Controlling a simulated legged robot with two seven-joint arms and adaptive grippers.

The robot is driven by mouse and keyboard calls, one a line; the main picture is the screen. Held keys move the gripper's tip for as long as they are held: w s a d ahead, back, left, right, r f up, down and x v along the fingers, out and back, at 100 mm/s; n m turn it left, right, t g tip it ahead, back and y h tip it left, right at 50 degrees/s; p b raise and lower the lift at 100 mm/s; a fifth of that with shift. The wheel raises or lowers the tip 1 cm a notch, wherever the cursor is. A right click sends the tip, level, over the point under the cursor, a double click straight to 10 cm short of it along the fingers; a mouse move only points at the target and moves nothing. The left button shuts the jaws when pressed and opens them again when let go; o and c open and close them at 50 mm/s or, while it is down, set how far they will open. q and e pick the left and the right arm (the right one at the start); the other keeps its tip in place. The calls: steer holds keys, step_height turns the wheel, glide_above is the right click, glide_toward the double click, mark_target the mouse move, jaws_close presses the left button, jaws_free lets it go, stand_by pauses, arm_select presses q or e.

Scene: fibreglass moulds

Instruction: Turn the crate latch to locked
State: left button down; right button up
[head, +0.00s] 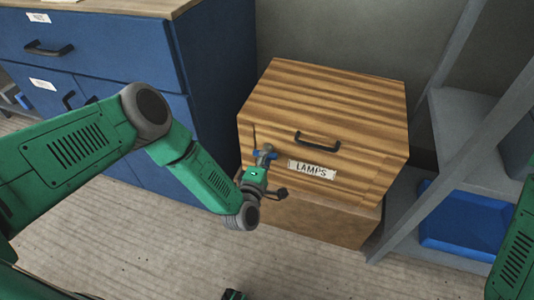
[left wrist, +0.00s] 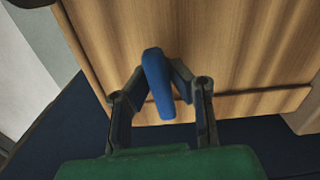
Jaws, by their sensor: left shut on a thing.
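The wooden crate (head: 350,115) has striped boards, a black handle and a LAMPS label. Its blue latch lever (head: 265,154) is on the left part of the front face. My left gripper (head: 262,165) is at the lever, with the arm reaching in from the left. In the left wrist view the blue lever (left wrist: 158,85) stands nearly upright, slightly tilted, between the fingers of my left gripper (left wrist: 160,85), which are shut on it. The lever's pivot and any lock marking cannot be made out.
A blue cabinet (head: 110,50) with black handles stands to the left of the crate. A grey shelf (head: 465,130) with a blue bin (head: 465,222) is to the right. The crate rests on a brown base (head: 320,220). The floor in front is mostly clear.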

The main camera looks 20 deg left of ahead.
arm_select(q)
steer(key=shift+s+d+f+m, duration=0.15)
steer(key=shift+f+m, duration=0.1)
steer(key=shift+m, duration=0.35)
steer(key=c, duration=1.5)
jaws_free()
steer(key=shift+c, duration=0.2)
steer(key=shift+o, duration=0.3)
steer(key=shift+r, duration=0.1)
steer(key=shift+s, duration=0.15)
steer(key=s, duration=1.1)
steer(key=shift+s+a, duration=0.25)
